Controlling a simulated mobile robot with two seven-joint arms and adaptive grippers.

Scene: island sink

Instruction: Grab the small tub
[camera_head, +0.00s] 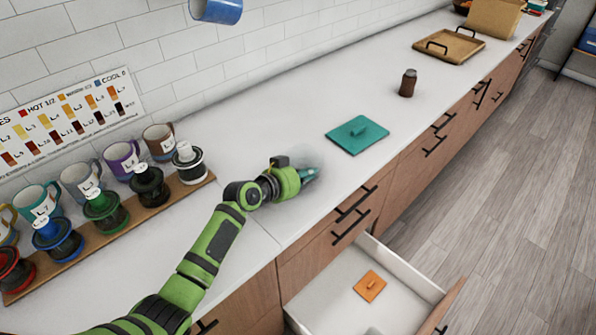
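My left gripper (308,174) is low over the white counter, reaching in from the left. A small teal part shows at its fingertips; I cannot tell whether it is part of the gripper or a thing between the fingers. A faint greyish, see-through patch surrounds the gripper; I cannot make out a clear tub shape there. A flat teal square piece with a raised handle (357,134), like a lid, lies on the counter beyond the gripper, apart from it. My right gripper is out of view.
An open drawer (336,298) below holds a flat orange square piece (369,286). A brown jar (408,83) and a wooden tray (448,46) stand farther along the counter. Several mugs and drippers line a wooden board (128,230) at left. A blue mug (216,10) shows above.

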